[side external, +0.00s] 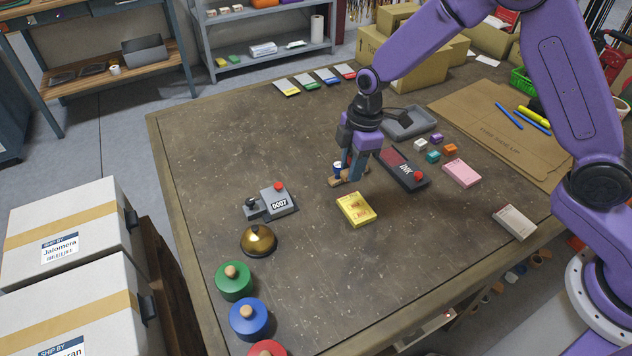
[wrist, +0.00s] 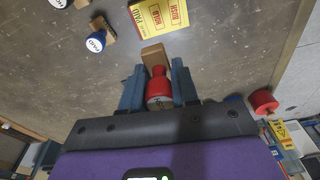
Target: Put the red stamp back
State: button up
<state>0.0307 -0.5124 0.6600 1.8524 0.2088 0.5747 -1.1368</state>
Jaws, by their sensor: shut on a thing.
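The red stamp (wrist: 159,87) is between the two fingers of my gripper (wrist: 155,92) in the wrist view. Its handle points toward the camera and a wooden block (wrist: 153,55) shows at its far end. In the side view my gripper (side external: 350,178) is low over the middle of the table, and its fingers hide the red stamp. A blue stamp with a wooden base stands just left of the fingers (side external: 338,167); it also shows in the wrist view (wrist: 95,42), marked PAID. I cannot tell whether the red stamp touches the table.
A yellow box (side external: 356,209) lies in front of the gripper. A dark ink box (side external: 404,168) is to the right.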

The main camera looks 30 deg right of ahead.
jog(key=w+a+f, duration=0.2)
jog(key=w+f, duration=0.1)
jog(key=w, duration=0.2)
send_over(312, 190)
jog(key=f, duration=0.5)
jog(key=shift+s+d+f, duration=0.1)
jog(key=shift+s+d, duration=0.05)
jog(key=shift+d, duration=0.2)
jog(key=shift+a+f, duration=0.1)
jog(key=shift+f, duration=1.6)
jog(key=shift+f, duration=0.2)
jog(key=o, duration=0.9)
jog(key=shift+c, duration=0.2)
jog(key=shift+r, duration=0.15)
notch_tip(312, 190, up, 12)
jog(key=d, duration=0.1)
jog(key=shift+d, duration=0.3)
